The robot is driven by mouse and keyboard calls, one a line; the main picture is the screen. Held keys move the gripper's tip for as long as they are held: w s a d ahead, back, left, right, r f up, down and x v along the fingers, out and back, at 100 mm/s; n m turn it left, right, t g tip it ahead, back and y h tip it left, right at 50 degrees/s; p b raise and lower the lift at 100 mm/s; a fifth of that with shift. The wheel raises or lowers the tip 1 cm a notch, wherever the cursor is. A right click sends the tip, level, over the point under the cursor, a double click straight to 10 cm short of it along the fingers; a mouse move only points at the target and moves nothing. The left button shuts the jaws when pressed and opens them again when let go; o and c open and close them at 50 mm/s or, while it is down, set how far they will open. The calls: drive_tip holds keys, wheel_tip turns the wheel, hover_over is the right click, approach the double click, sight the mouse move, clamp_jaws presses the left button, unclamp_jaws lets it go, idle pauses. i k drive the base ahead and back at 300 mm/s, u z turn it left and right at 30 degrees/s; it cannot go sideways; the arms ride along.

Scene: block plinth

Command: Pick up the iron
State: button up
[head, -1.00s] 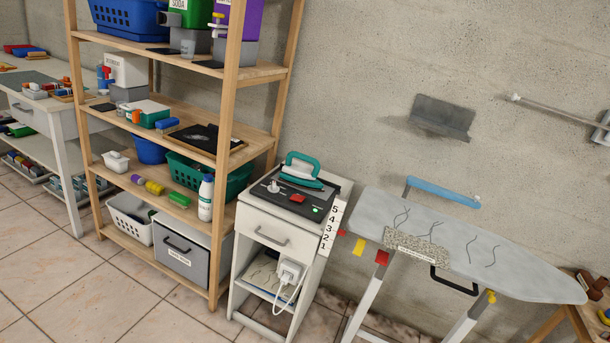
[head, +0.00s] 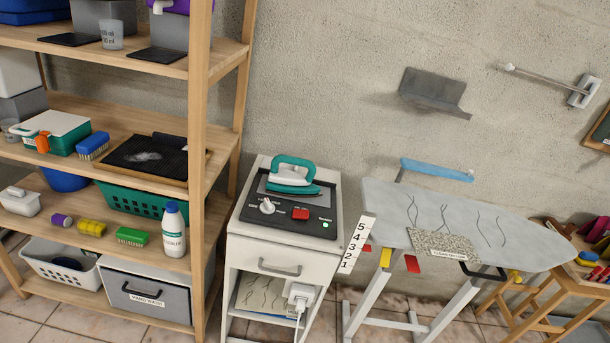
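The iron (head: 293,176) has a teal handle and teal body. It rests on a dark panel (head: 262,221) on top of a white cabinet (head: 246,246). The panel has a white knob (head: 267,206), a red switch (head: 300,214) and a small lit green light. My gripper is not in view, so nothing shows of its fingers or its distance from the iron.
A wooden shelf (head: 200,150) with bottles, baskets and boxes stands close left of the cabinet. An ironing board (head: 400,207) stands to the right, with a numbered strip (head: 357,243) between. A white plug (head: 301,293) with a cord hangs at the cabinet's open lower shelf.

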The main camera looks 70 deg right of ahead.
sight(281, 182)
drive_tip(key=z, duration=0.45)
drive_tip(key=i, duration=1.2)
drive_tip(key=z, duration=1.3)
drive_tip(key=i, duration=0.75)
drive_tip(key=z, duration=0.4)
drive_tip(key=k, duration=0.8)
drive_tip(key=z, duration=0.25)
drive_tip(key=i, duration=0.8)
drive_tip(key=u, duration=0.15)
